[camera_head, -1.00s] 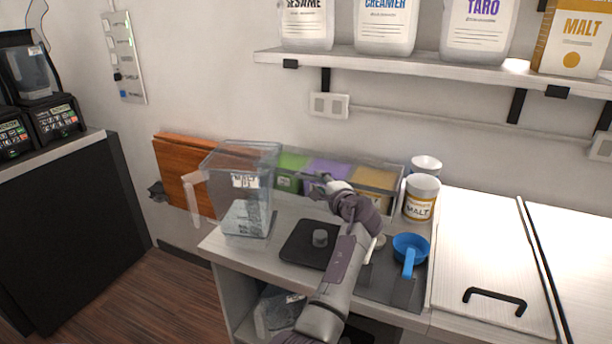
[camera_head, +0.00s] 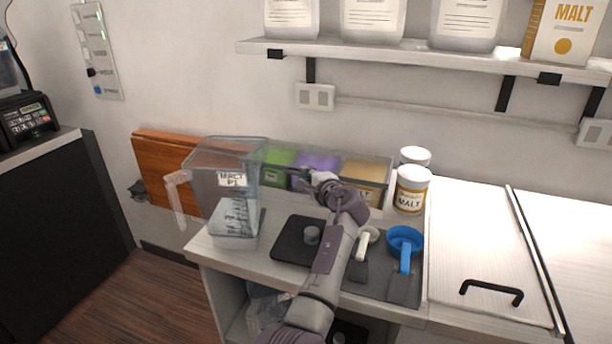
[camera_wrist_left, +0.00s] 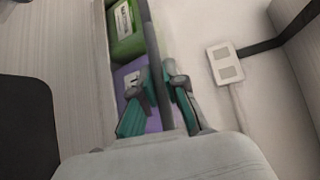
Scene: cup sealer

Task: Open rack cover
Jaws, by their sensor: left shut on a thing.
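The rack (camera_head: 371,198) is a clear box with green, purple and yellow bins, standing against the wall at the back of the counter. Its clear cover is hard to make out in the head view, so I cannot tell its exact angle. In the left wrist view the cover edge (camera_wrist_left: 153,48) shows as a long dark strip beside the green and purple bins. My left gripper (camera_head: 305,173) is at the rack, in front of the purple bin. In the left wrist view its fingers (camera_wrist_left: 163,100) are shut on the strip, one on each side. My right gripper is not in view.
A clear pitcher (camera_head: 228,195) stands left of the rack. Malt jars (camera_head: 411,190) stand to its right. A black mat (camera_head: 290,241), a blue scoop (camera_head: 405,240) and a white scoop (camera_head: 366,243) lie in front. A shelf (camera_head: 440,55) with containers hangs above.

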